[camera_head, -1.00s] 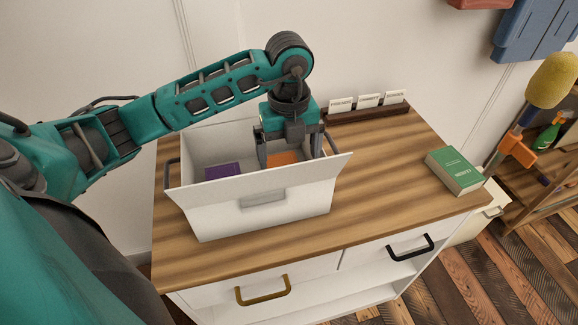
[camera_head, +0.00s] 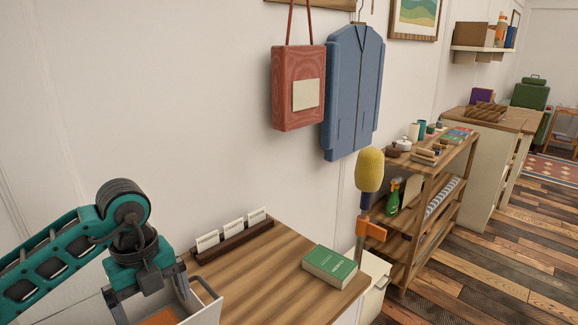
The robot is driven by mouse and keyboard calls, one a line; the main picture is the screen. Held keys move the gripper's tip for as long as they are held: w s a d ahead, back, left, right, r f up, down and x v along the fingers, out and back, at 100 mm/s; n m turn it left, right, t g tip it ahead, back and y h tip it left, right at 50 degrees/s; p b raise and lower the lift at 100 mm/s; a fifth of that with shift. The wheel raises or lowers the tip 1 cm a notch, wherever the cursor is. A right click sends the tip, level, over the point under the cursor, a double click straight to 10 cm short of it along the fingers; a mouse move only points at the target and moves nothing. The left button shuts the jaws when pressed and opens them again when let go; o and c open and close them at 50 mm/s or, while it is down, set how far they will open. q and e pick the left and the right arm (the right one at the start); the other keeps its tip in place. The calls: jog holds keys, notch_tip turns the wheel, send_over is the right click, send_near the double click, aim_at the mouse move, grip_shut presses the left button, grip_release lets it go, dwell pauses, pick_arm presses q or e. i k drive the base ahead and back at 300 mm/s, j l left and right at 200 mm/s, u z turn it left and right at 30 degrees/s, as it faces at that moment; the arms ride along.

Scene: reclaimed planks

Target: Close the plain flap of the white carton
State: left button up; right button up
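The white carton (camera_head: 204,308) is cut off at the lower left; only its right end, with a dark side handle, shows. Its flaps cannot be made out in this view. My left gripper (camera_head: 150,310) points down over the carton's opening, its two fingers spread apart. An orange item (camera_head: 161,318) shows low between the fingers, inside the carton. The fingertips are near the picture's bottom edge, and I see nothing held. My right gripper is not in view.
The carton stands on a wooden-topped cabinet (camera_head: 270,290). A card holder (camera_head: 235,238) and a green book (camera_head: 330,265) lie on it. A yellow-headed tool (camera_head: 369,170) stands beyond the right edge. Shelves (camera_head: 425,200) stand further right. A red bag (camera_head: 297,90) and blue garment (camera_head: 352,90) hang on the wall.

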aim_at(88, 281)
jog(key=k+j, duration=0.55)
jog(key=j, duration=0.15)
jog(key=k+j, duration=0.55)
jog(key=j, duration=0.2)
